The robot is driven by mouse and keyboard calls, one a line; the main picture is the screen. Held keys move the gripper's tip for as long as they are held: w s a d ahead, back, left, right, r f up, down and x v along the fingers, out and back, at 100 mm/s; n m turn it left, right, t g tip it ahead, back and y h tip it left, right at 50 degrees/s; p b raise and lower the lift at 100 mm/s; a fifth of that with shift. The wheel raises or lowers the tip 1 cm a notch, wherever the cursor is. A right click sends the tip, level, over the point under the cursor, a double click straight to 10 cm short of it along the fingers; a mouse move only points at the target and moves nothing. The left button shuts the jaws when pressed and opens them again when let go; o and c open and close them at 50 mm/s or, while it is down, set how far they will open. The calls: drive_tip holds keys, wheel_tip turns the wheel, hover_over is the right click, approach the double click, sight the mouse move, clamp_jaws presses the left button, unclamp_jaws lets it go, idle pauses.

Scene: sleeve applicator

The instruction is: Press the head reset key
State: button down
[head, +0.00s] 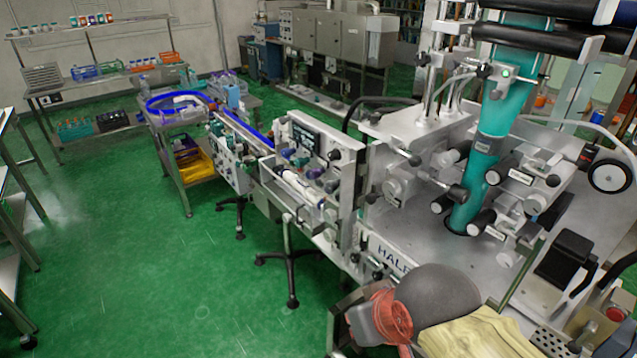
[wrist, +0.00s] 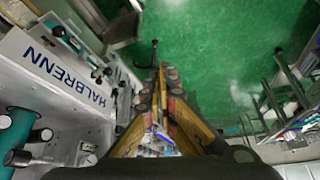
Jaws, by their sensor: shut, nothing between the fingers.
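The sleeve applicator (head: 425,235) is a large metal machine on the right of the head view, with a teal sleeve (head: 495,135) running down through black rollers. I cannot pick out the head reset key or read a label for it in either view. A small green lit spot (head: 507,72) shows high on the machine beside the sleeve. My gripper (wrist: 161,72) is shut and empty in the wrist view, its yellowish fingers meeting over the green floor. The machine's HALBRENN panel (wrist: 65,78) is to its left.
A conveyor (head: 245,130) with a blue rail leads leftward from the machine. Shelves (head: 95,85) with bottles and coloured racks stand at the back left. A red button (head: 615,313) sits at the lower right. The green floor (head: 150,270) is open at the left and front.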

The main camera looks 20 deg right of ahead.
sight(318, 182)
drive_tip(key=w+a+r+m+t+y+p, duration=0.1)
drive_tip(key=w+a+r+m+t, duration=0.2)
drive_tip(key=w, duration=0.6)
drive_tip(key=w+a+r+m+t+p, duration=0.15)
drive_tip(key=w+a+m, duration=0.3)
drive_tip(key=w, duration=0.55)
drive_tip(key=w+a+r+m+t+y+p, duration=0.1)
drive_tip(key=w+a+r+m+t+p, duration=0.15)
drive_tip(key=w+m, duration=0.45)
drive_tip(key=w+f+m+t+h+p, duration=0.15)
drive_tip(key=w+m+h, duration=0.25)
drive_tip(key=w+m, duration=0.6)
drive_tip(key=w+d+f+m+t+h+p, duration=0.1)
drive_tip(key=w+d+f+m+h, duration=0.1)
drive_tip(key=d+f+m+h, duration=0.2)
drive_tip(key=m+h, duration=0.1)
drive_tip(key=m, duration=0.2)
drive_tip(key=shift+w+d+f+h, duration=0.15)
drive_tip(key=shift+w+f+h, duration=0.05)
drive_tip(key=shift+f+h, duration=0.2)
drive_tip(key=w+d, duration=0.2)
drive_tip(key=d, duration=0.6)
drive_tip(key=shift+w+d, duration=0.15)
drive_tip(key=shift+w, duration=0.25)
